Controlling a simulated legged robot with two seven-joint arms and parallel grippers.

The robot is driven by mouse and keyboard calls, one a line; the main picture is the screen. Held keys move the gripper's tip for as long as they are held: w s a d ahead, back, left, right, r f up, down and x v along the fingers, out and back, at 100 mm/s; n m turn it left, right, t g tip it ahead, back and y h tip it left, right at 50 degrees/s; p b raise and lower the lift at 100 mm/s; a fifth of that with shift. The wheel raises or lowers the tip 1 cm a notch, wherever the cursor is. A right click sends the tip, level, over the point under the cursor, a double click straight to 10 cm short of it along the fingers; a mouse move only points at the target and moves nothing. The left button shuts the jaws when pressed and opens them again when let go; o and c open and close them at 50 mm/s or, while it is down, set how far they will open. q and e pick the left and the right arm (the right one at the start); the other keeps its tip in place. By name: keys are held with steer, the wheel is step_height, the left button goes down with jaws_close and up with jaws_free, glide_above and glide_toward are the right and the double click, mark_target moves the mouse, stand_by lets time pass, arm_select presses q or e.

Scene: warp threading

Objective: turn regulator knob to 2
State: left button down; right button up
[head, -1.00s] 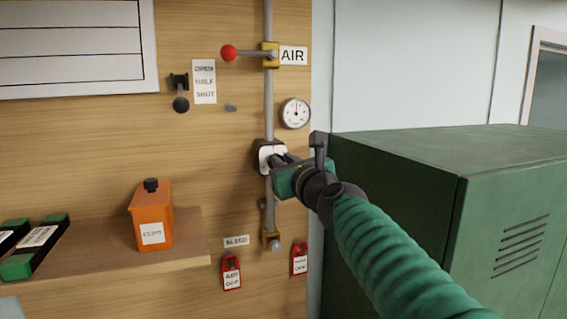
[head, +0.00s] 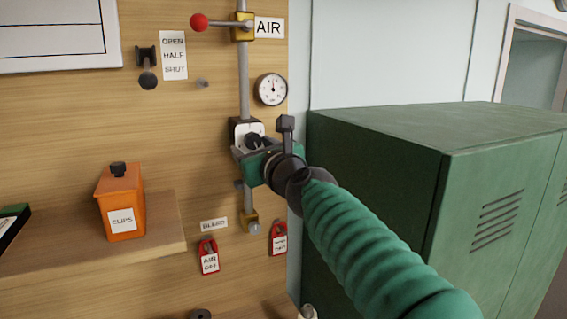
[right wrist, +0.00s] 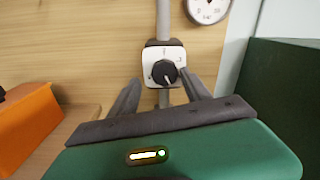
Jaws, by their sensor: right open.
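The regulator is a white-faced block on the grey pipe, with a round black knob (head: 254,140) at its centre; the knob also shows in the right wrist view (right wrist: 164,72). A pale pointer mark on the knob points down and slightly right. The small marks on the white plate (right wrist: 152,56) are too blurred to read surely. My right gripper (right wrist: 160,84) is open, its two grey fingers one on each side below the knob, with nothing between them. In the head view the right gripper (head: 250,152) partly hides the regulator's lower part. My left gripper is not in view.
A round gauge (head: 270,89) hangs up right of the regulator, and a red-balled lever (head: 199,22) above. Red tags (head: 209,257) hang below. A green locker (head: 380,190) stands close on the right.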

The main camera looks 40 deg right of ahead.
steer(key=shift+a, duration=0.1)
steer(key=shift+s+a+r, duration=0.15)
steer(key=shift+s, duration=0.25)
arm_select(q)
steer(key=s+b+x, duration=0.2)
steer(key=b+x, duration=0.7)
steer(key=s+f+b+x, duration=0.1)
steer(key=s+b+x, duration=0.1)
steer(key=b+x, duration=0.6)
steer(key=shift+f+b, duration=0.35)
steer(key=shift+b, duration=0.4)
arm_select(e)
steer(key=v, duration=1.8)
steer(key=shift+d+r, duration=0.2)
steer(key=shift+d, duration=0.2)
